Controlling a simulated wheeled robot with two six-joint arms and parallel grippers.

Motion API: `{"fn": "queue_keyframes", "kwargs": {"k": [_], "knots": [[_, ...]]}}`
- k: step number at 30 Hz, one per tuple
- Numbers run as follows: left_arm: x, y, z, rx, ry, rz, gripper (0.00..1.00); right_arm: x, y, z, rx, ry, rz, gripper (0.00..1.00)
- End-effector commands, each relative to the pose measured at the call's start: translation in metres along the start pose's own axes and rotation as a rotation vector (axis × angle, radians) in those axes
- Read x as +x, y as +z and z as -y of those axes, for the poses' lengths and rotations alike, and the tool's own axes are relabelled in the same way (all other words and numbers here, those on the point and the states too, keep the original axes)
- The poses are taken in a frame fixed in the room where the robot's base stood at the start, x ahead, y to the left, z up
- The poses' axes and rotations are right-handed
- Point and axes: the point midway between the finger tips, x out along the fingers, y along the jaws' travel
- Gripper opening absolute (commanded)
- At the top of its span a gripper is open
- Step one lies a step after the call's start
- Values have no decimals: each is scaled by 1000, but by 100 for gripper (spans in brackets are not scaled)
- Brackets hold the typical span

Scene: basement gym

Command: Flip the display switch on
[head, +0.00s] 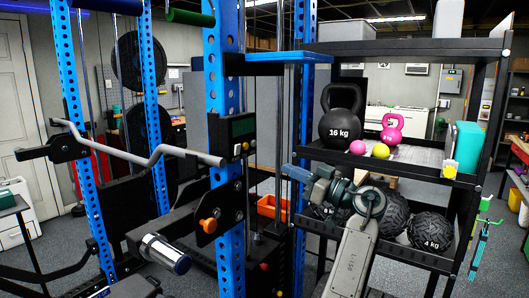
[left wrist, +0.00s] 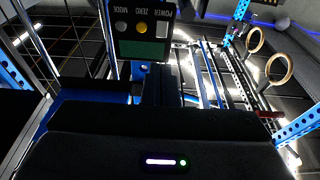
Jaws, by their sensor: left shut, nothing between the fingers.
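The display unit (head: 243,127) is a dark box with a green screen, mounted on the blue rack upright. A row of small controls sits below its screen. The left wrist view shows the unit upside down (left wrist: 143,48), with labels POWER, ZERO and MODE. Under POWER is a pale rectangular switch (left wrist: 161,28), beside a yellow button and a grey button. Whether the switch is on or off I cannot tell. My left gripper (head: 288,171) is shut and empty, to the right of the display unit and slightly lower, apart from it. My right gripper is not in view.
A black shelf (head: 410,48) holding a black 16 kg kettlebell (head: 341,127), a pink kettlebell (head: 392,129) and balls stands right, behind my left arm. A curved bar (head: 150,158) and an orange knob (head: 208,225) lie left of the upright. An orange bin (head: 271,208) is behind.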

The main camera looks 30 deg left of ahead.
Motion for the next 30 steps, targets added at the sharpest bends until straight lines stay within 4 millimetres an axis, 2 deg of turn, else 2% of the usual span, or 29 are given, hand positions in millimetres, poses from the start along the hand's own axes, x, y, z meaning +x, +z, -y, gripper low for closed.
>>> {"fn": "queue_keyframes", "kwargs": {"k": [10,14,23,27,30], "knots": [[2,-2,1,-2,-3,-1,0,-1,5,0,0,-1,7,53],[12,-4,1,-1,-5,-3,0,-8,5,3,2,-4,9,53],[72,-7,1,2,-5,-5,0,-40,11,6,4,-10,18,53],[102,-7,1,2,-5,-4,0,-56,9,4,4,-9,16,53],[117,-6,1,2,-4,-3,0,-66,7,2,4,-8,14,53]]}}
